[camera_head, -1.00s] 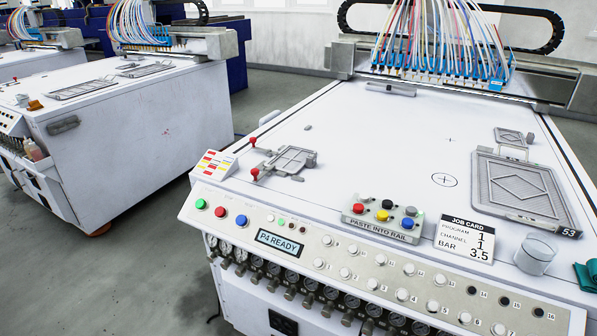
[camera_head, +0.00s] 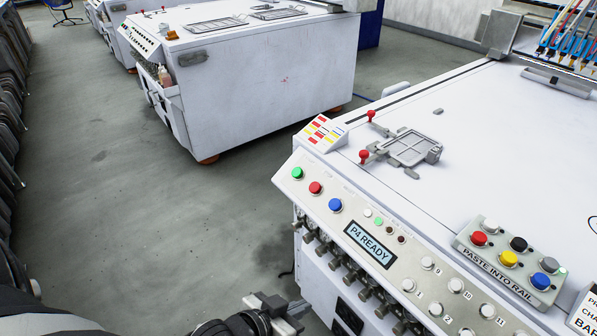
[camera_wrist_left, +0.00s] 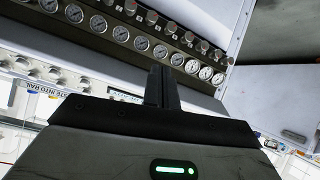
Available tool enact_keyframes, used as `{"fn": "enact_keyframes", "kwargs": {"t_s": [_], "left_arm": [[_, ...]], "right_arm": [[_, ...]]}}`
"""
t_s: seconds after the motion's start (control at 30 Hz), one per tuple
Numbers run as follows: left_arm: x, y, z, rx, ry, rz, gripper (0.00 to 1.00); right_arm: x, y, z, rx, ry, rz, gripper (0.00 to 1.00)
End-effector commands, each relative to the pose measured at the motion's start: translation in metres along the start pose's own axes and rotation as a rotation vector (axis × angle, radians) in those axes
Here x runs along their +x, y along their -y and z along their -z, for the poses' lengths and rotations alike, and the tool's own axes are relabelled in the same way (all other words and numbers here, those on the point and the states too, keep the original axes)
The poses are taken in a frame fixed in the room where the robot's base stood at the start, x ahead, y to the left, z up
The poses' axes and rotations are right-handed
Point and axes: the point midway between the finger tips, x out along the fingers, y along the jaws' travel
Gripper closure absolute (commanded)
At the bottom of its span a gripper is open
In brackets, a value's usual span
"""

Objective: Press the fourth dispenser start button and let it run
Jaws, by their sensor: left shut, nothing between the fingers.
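The sloped control panel (camera_head: 385,262) runs along the near edge of the white machine in the head view. At its left end are a green button (camera_head: 297,173), a red button (camera_head: 315,188) and a blue button (camera_head: 335,205), none of them touched. Beside them the display (camera_head: 369,246) reads "P4 READY". My left gripper (camera_head: 278,304) is low at the bottom of the head view, below and left of the panel, apart from the buttons. Its fingers also show together in the left wrist view (camera_wrist_left: 162,88), shut and empty, in front of the gauge row. My right gripper is out of view.
Knobs and pressure gauges (camera_wrist_left: 160,50) line the machine's front. A button box (camera_head: 508,258) marked "PASTE INTO RAIL" and a clamp with red knobs (camera_head: 410,148) are on the tabletop. Another white machine (camera_head: 260,85) stands behind; grey floor lies open at left.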

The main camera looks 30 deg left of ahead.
Motion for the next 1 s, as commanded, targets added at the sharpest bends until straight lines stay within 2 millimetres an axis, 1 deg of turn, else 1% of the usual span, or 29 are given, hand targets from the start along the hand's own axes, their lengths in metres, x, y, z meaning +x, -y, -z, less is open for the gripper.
{"fn": "enact_keyframes", "kwargs": {"t_s": [0.03,0.07,0.1,0.13,0.17,0.2,0.27,0.3,0.4,0.5,0.6,0.7,1.0], "left_arm": [[0.010,0.022,0.018,-0.047,-0.037,-0.011,1.00],[0.015,0.034,0.030,-0.091,-0.057,-0.020,1.00],[0.021,0.052,0.049,-0.152,-0.088,-0.031,1.00],[0.024,0.065,0.063,-0.200,-0.111,-0.040,1.00],[0.027,0.078,0.079,-0.248,-0.134,-0.049,1.00],[0.029,0.095,0.099,-0.312,-0.164,-0.059,1.00],[0.029,0.118,0.130,-0.399,-0.209,-0.075,1.00],[0.028,0.132,0.150,-0.452,-0.238,-0.084,1.00],[0.022,0.161,0.195,-0.563,-0.303,-0.109,1.00],[0.014,0.180,0.228,-0.645,-0.352,-0.130,1.00],[0.008,0.191,0.248,-0.696,-0.382,-0.146,1.00],[0.005,0.196,0.257,-0.721,-0.396,-0.154,1.00],[0.005,0.196,0.258,-0.725,-0.397,-0.155,1.00]], "right_arm": [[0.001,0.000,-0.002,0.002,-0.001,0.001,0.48],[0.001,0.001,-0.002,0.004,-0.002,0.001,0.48],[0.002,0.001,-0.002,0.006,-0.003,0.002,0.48],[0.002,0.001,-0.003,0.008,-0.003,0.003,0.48],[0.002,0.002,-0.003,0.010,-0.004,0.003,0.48],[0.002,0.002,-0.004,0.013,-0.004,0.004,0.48],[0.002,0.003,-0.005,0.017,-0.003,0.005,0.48],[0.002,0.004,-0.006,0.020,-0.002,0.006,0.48],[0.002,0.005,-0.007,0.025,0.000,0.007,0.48],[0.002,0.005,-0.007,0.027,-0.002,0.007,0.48],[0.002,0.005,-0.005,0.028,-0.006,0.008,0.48],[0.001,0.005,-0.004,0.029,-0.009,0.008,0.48],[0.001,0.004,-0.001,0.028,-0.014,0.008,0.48]]}}
